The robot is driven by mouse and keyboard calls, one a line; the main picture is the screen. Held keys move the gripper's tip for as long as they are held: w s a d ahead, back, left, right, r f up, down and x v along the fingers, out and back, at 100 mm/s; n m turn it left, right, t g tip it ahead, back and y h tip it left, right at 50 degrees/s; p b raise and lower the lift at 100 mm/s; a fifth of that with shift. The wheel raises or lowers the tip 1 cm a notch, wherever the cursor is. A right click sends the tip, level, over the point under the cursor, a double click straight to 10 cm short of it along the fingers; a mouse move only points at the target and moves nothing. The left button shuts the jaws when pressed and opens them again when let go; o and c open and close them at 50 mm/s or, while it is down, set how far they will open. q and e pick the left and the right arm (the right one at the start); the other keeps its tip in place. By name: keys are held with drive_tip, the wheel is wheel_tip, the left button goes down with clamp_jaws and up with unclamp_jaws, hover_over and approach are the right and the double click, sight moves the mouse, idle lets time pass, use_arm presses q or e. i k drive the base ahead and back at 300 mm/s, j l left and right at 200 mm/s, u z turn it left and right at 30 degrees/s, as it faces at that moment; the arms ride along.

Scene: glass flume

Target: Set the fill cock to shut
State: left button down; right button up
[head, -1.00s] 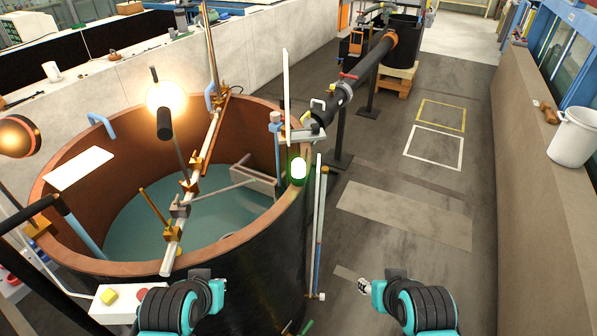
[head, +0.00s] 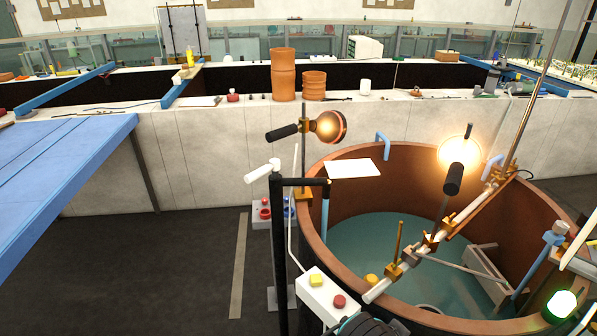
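I cannot make out the fill cock for certain in the head view now. The round brown tank (head: 312,235) with green water stands at right. At its right rim are a light-blue upright fitting (head: 553,238) and a lit green lamp (head: 562,304), cut close by the frame edge. The black pipe with a red handle, seen earlier, is out of view. A dark ridged piece of my own arm shows at the bottom edge. Neither gripper's fingers are in view.
A white box with yellow and red buttons (head: 326,296) and a black post (head: 278,250) stand before the tank. A lit lamp (head: 458,156) hangs over the water. A blue table (head: 60,170) is at left.

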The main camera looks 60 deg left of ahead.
sight(274, 166)
drive_tip(key=k+u, duration=0.1)
drive_tip(key=u, duration=1.95)
